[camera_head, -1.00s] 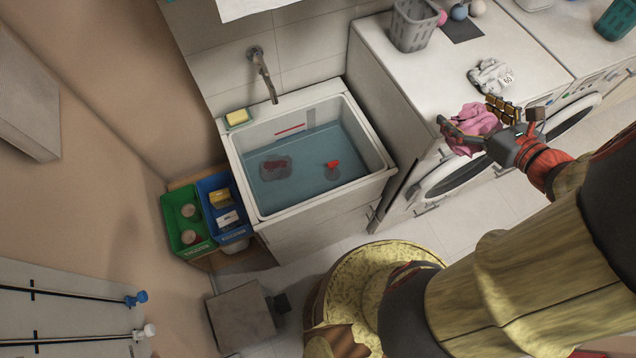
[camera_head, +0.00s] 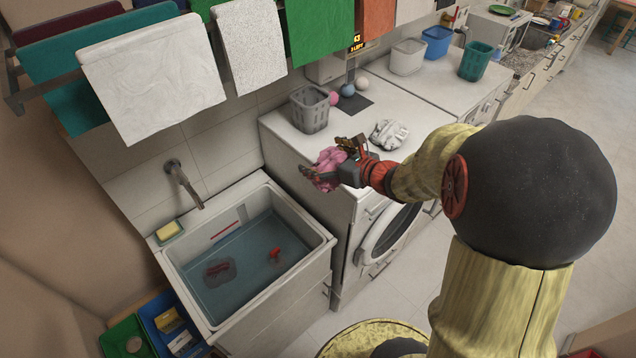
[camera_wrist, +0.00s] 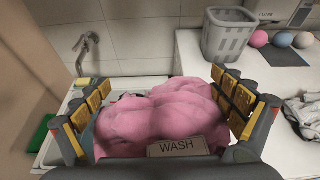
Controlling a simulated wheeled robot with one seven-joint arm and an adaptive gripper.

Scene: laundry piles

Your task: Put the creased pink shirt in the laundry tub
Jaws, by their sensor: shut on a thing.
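My gripper (camera_head: 328,169) is shut on the creased pink shirt (camera_head: 324,176), which is bunched between its fingers. In the wrist view the pink shirt (camera_wrist: 165,112) fills the space between the gold-padded fingers, with a tag reading WASH in front of it. The gripper is above the front left part of the white machine top. The laundry tub (camera_head: 318,232) is to the left of and below the gripper, a white basin with bluish water. In the wrist view part of the tub shows behind the shirt.
A tap (camera_head: 182,182) stands over the tub's back, beside a yellow sponge (camera_head: 169,230). A grey basket (camera_head: 310,110) and a crumpled white cloth (camera_head: 390,133) are on the machine top. Towels hang on a rack above. Red items are in the water. Green and blue bins stand left of the tub.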

